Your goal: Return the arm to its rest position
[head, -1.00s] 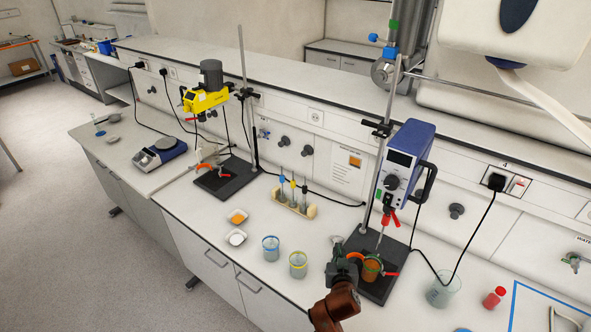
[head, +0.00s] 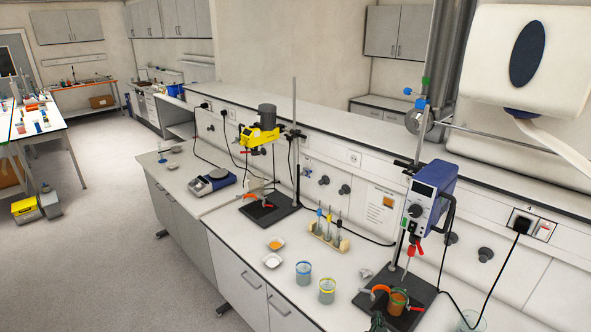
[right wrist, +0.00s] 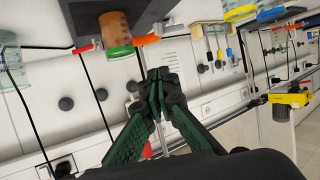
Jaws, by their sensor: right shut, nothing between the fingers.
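My right gripper (head: 378,320) shows only in part at the bottom edge of the head view, just in front of the beaker of orange-brown liquid (head: 398,302). In the right wrist view its dark green fingers (right wrist: 158,76) are closed together with nothing between them. That view is upside down; the same beaker (right wrist: 116,28) stands beyond the fingertips and apart from them. The beaker stands on the dark base under the blue stirrer (head: 430,190). My left gripper is not in view.
A blue-rimmed beaker (head: 303,272) and a yellow-rimmed beaker (head: 327,290) stand left of the stirrer. Behind them are a tube rack (head: 328,236) and a yellow stirrer (head: 262,135). Two small dishes and a balance (head: 212,181) are further left.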

